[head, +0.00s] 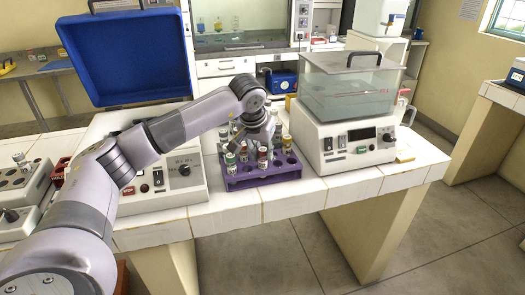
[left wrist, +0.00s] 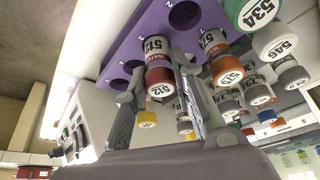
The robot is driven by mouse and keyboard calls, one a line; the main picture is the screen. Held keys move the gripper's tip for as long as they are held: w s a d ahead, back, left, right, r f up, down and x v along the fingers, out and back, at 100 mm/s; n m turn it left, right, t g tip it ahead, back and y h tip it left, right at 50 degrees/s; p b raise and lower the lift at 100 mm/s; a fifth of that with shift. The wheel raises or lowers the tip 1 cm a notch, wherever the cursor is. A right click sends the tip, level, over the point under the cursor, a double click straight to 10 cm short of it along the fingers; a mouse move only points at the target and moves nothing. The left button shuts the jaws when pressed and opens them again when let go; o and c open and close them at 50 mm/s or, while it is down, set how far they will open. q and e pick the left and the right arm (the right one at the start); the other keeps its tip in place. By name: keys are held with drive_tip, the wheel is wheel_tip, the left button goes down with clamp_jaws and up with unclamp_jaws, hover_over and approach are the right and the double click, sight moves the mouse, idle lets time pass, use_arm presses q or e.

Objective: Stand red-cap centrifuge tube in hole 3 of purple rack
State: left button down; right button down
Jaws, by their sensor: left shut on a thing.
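The purple rack (head: 265,181) stands on the white bench in the head view. It also crosses the top of the left wrist view (left wrist: 120,48), with printed hole numbers. The red-cap centrifuge tube (head: 263,160) is upright at the rack's front row. In the left wrist view the tube (left wrist: 158,73), labelled 512, lines up with the hole beside the number 3. Its lower end looks to be in that hole, but the seating depth is unclear. My left gripper (head: 260,142) is above the rack, its fingers (left wrist: 155,80) shut around the tube near its cap.
A green-cap tube (head: 230,162) and several other capped tubes stand in the same rack, close to my fingers. A water bath (head: 348,110) is to the right. A device with a raised blue lid (head: 130,55) is to the left.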

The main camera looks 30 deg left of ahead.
use_arm(q)
drive_tip(key=c, duration=1.3)
unclamp_jaws()
drive_tip(key=shift+o, duration=0.4)
drive_tip(key=shift+o, duration=1.3)
drive_tip(key=shift+r, duration=0.15)
wheel_tip(320, 180, up, 7)
drive_tip(key=p, duration=0.6)
drive_tip(key=shift+r, duration=0.2)
